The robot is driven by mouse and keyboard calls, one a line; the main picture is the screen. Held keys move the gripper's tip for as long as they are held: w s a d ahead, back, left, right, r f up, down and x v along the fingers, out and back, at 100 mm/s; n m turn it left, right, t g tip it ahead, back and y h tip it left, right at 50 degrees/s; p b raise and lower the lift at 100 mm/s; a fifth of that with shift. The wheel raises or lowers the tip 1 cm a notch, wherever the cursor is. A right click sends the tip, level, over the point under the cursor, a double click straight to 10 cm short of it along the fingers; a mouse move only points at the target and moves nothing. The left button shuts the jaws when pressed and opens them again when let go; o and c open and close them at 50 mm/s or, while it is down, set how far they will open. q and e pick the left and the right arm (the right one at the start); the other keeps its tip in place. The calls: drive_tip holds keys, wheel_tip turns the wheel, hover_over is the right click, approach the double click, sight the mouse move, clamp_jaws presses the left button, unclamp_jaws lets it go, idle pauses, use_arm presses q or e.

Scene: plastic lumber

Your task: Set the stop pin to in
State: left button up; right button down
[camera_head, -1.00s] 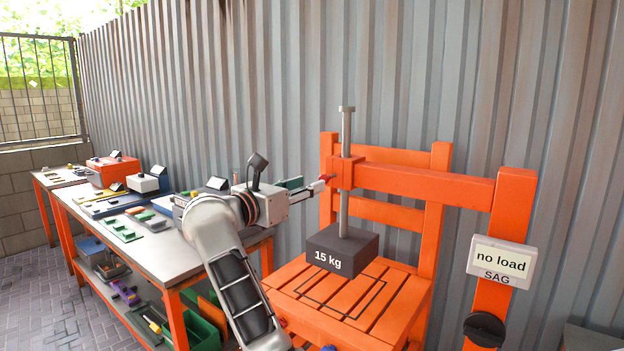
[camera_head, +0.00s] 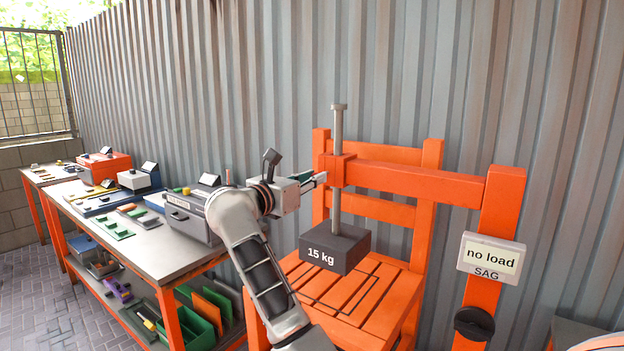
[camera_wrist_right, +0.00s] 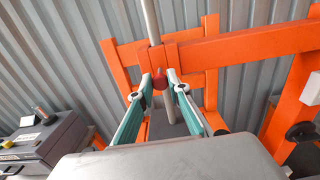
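The stop pin (camera_wrist_right: 160,82) shows a red round knob on the front of the orange collar (camera_head: 336,170), which surrounds the upright grey rod (camera_head: 338,130). In the head view the knob is hard to make out behind the fingers. My right gripper (camera_head: 318,180) is at the collar's left side. In the right wrist view its two fingers (camera_wrist_right: 160,88) are apart, with the red knob between their tips and a small gap seen on each side. The dark 15 kg block (camera_head: 336,247) is on the rod above the orange slatted seat (camera_head: 375,300). My left gripper is not in view.
An orange beam (camera_head: 420,181) runs right from the collar to a post with a "no load" display (camera_head: 491,258) and a black knob (camera_head: 474,323). A workbench (camera_head: 150,250) with a grey box stands left. A corrugated wall (camera_head: 230,80) is behind.

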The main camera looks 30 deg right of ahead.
drive_tip(key=shift+b+x, duration=0.6)
drive_tip(key=shift+x, duration=1.1)
drive_tip(key=shift+r, duration=0.1)
drive_tip(key=c, duration=1.9)
unclamp_jaws()
drive_tip(key=v, duration=0.7)
drive_tip(key=shift+a, duration=0.25)
drive_tip(key=shift+s, duration=0.1)
